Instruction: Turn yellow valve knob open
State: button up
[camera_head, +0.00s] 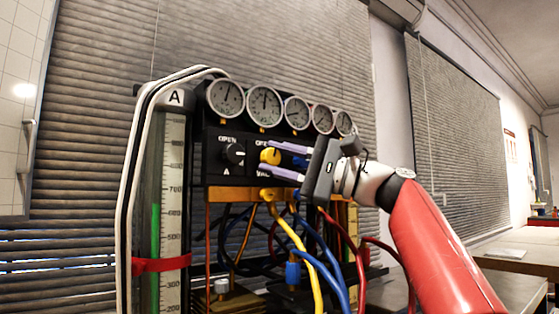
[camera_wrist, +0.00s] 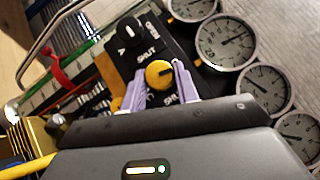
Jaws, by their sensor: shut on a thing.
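The yellow valve knob (camera_head: 270,156) sits on the black front panel (camera_head: 213,168) of the gauge rig, to the right of a black knob (camera_head: 234,154) marked A. In the wrist view the yellow knob (camera_wrist: 159,74) lies between the two pale purple fingers of my gripper (camera_wrist: 160,78). The fingers are shut on the knob, one on each side. In the head view my gripper (camera_head: 279,160) reaches the knob from the right. A dark line shows across the knob's face in the wrist view. Lettering around the knob is partly hidden by the fingers.
A row of several round gauges (camera_head: 264,104) stands just above the panel. Yellow, blue and red hoses (camera_head: 297,250) hang below it. A tall scaled column (camera_head: 172,210) with a red strap stands at the left. Blinds (camera_head: 92,130) cover the wall behind.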

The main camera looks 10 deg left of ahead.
dwell(0.3)
jog(key=o, duration=1)
jog(key=shift+c, duration=0.2)
jog(key=b+v, duration=0.2)
jog(key=v, duration=0.5)
jog(key=shift+d, duration=0.35)
jog(key=shift+f, duration=0.15)
